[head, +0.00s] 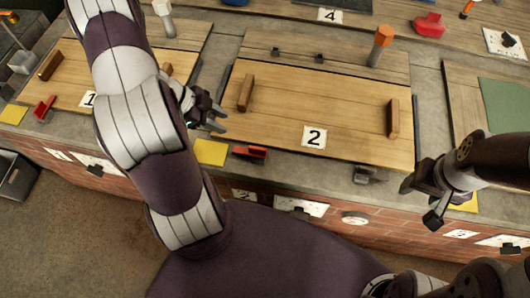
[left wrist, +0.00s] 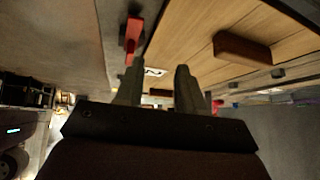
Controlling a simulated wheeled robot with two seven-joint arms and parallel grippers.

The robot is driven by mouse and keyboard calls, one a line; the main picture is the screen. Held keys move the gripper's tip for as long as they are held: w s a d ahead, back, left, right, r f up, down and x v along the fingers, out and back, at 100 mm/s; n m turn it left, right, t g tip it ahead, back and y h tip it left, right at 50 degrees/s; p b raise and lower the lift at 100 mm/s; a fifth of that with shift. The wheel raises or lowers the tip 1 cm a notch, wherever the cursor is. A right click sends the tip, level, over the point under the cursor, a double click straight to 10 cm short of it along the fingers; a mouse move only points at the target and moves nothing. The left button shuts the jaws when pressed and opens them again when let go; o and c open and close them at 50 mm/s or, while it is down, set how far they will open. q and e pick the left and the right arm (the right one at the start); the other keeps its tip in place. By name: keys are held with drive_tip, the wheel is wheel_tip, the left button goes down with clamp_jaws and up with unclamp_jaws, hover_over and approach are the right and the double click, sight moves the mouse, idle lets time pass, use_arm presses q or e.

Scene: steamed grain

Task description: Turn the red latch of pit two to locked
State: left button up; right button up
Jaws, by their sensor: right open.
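The wooden lid of pit two (head: 350,110) lies flat on the counter, with a white "2" label (head: 314,136) near its front edge. The red latch of pit two (head: 250,153) sits at the lid's front left, beside a yellow square. My left gripper (head: 212,115) is open and empty, above the lid's left edge, behind and left of the latch and apart from it. In the left wrist view the red latch (left wrist: 133,36) shows beyond the fingertips (left wrist: 158,75), near the lid's edge (left wrist: 195,30). My right gripper (head: 421,203) is open and empty near the counter's front right.
Two wooden handles (head: 246,93) (head: 393,118) stand up from the lid. A grey metal latch (head: 366,175) sits at its front right, and an orange-topped post (head: 381,45) behind. Pit one has its own red latch (head: 44,107) at left.

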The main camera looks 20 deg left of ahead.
sight(258, 148)
use_arm(q)
drive_tip(key=d+f+b, duration=0.1)
drive_tip(key=d+f, duration=0.1)
drive_tip(key=d, duration=0.2)
drive_tip(key=d+f+m+g+h+b, duration=0.1)
drive_tip(key=d+f, duration=0.1)
drive_tip(key=d, duration=0.1)
drive_tip(key=d+f+h+b, duration=0.1)
drive_tip(key=d+f, duration=0.2)
drive_tip(key=d, duration=0.1)
drive_tip(key=shift+d+m+g, duration=0.3)
drive_tip(key=shift+m, duration=0.1)
drive_tip(key=shift+r, duration=0.1)
clamp_jaws()
